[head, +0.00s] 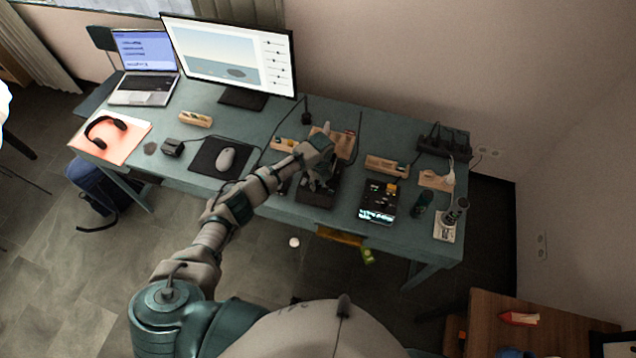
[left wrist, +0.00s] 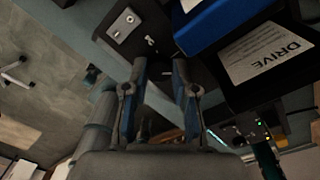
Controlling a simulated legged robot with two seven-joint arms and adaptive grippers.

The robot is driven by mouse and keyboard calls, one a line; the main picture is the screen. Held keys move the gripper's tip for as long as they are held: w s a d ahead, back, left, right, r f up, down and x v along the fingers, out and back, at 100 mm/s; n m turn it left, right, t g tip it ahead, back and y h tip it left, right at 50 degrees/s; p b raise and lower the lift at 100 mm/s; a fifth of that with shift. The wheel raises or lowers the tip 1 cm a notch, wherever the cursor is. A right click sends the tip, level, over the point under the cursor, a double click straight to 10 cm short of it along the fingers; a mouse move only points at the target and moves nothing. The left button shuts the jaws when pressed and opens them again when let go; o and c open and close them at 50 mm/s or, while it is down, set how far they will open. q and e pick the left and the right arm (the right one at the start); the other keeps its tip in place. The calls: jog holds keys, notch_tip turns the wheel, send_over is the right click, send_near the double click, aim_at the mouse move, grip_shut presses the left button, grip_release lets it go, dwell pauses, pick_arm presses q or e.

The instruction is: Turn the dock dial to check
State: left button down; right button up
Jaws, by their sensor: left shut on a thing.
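My left gripper (head: 322,184) is down at a black device, the dock (head: 318,198), near the front edge of the table. In the left wrist view its two fingers (left wrist: 160,72) stand a little apart, tips against the dark device. They are shut on a small part there, which I take for the dock dial; the fingers and shadow mostly hide it, so its setting cannot be read. My right gripper is not in view.
A black device with a lit display (head: 377,205) stands right of the dock. Wooden trays (head: 386,166) and a black power strip (head: 443,142) lie behind it. A mouse (head: 226,158) on a dark mat, monitor (head: 232,55) and laptop (head: 146,68) are to the left.

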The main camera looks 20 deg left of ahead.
pick_arm(q)
jog(key=shift+w+r+m, duration=0.15)
jog(key=shift+m, duration=1.65)
jog(key=c, duration=0.9)
grip_release()
jog(key=r, duration=1.1)
jog(key=shift+w+d+r, duration=0.2)
jog(key=shift+d+r, duration=0.1)
jog(key=shift+r, duration=0.05)
